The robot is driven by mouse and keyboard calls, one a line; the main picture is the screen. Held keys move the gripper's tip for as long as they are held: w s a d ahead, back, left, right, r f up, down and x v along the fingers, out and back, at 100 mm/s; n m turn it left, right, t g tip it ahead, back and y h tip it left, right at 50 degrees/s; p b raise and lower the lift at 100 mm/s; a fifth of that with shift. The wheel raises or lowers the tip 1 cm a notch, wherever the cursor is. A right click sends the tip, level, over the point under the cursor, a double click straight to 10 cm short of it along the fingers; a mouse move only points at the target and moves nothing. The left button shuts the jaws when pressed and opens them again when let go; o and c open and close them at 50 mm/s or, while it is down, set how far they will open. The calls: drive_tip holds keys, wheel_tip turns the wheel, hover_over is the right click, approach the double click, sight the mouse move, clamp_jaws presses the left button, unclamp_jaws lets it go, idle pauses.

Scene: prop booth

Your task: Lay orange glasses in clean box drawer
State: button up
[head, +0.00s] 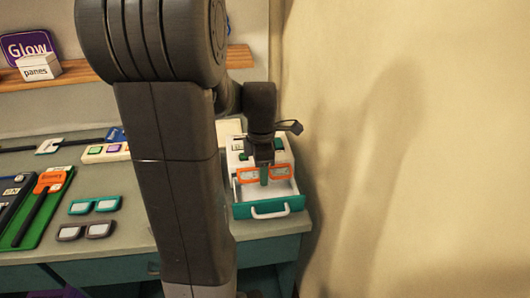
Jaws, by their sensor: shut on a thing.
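The orange glasses (280,171) are in my gripper (264,168), which is shut on them near the middle of the frame. They are over the open drawer (268,209) of a white box (235,146). The drawer has a white inside, a green front and a pale handle. Whether the glasses touch the drawer floor I cannot tell. My arm and gripper hide part of the box.
Teal glasses (95,205) and grey glasses (86,230) lie on the table (125,242) at left. A green tray (42,212) with an orange-headed tool is farther left. The wall (420,150) stands close on the right of the box.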

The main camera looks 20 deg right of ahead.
sight(263, 195)
drive_tip(key=shift+w+d+f, duration=0.1)
drive_tip(key=shift+w+d, duration=0.05)
drive_tip(key=shift+w, duration=0.2)
drive_tip(key=shift+s+f+b, duration=0.1)
drive_tip(key=shift+f+b, duration=1.5)
drive_tip(key=shift+f, duration=0.05)
drive_tip(key=shift+f, duration=0.25)
drive_tip(key=shift+f+b, duration=0.55)
drive_tip(key=shift+f, duration=0.35)
drive_tip(key=shift+f+b, duration=0.5)
drive_tip(key=shift+f, duration=0.5)
idle(1.8)
drive_tip(key=o, duration=1)
